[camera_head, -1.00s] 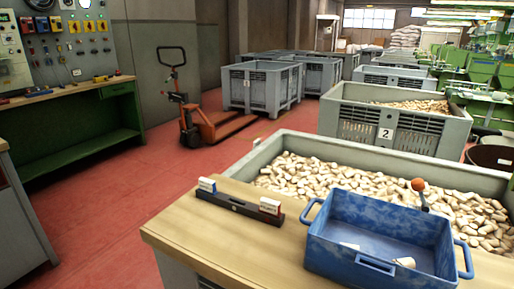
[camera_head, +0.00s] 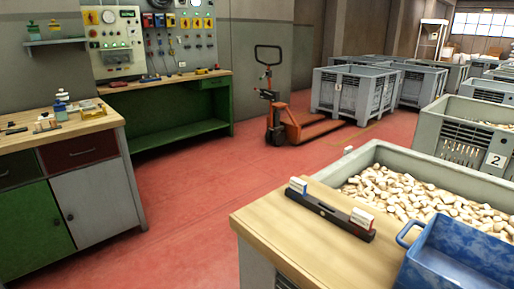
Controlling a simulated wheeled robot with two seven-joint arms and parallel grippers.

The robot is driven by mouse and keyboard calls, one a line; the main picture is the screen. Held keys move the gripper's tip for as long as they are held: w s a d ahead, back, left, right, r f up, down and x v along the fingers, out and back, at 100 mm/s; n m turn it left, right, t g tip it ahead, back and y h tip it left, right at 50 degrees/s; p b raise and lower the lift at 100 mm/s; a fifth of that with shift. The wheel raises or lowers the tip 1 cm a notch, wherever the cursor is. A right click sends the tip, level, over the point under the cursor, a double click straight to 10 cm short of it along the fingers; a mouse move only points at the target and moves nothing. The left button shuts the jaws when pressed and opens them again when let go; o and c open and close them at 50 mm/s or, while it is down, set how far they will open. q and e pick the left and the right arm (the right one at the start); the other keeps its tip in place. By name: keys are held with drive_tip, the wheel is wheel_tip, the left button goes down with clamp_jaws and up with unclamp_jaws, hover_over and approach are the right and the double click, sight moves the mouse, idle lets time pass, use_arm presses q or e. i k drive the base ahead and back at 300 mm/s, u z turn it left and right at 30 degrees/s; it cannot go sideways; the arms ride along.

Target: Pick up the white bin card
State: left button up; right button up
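A white card marked "2" (camera_head: 495,160) is on the side of a grey bin (camera_head: 455,140) at the right edge. It is the only clear white card on a bin here. A small white piece (camera_head: 348,150) shows at the corner of the nearer grey bin; I cannot tell what it is. Neither of my grippers is in view.
A wooden table (camera_head: 290,235) stands in front, with a black holder (camera_head: 328,212) and blue crate (camera_head: 460,250). Behind is a bin of corks (camera_head: 410,195). A cabinet (camera_head: 90,205), green bench (camera_head: 180,125) and pallet truck (camera_head: 285,120) surround open red floor.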

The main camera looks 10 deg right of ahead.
sight(348, 150)
drive_tip(key=u, duration=0.8)
drive_tip(key=i, duration=3.65)
drive_tip(key=z, duration=2.5)
drive_tip(key=i, duration=2.25)
drive_tip(key=z, duration=3)
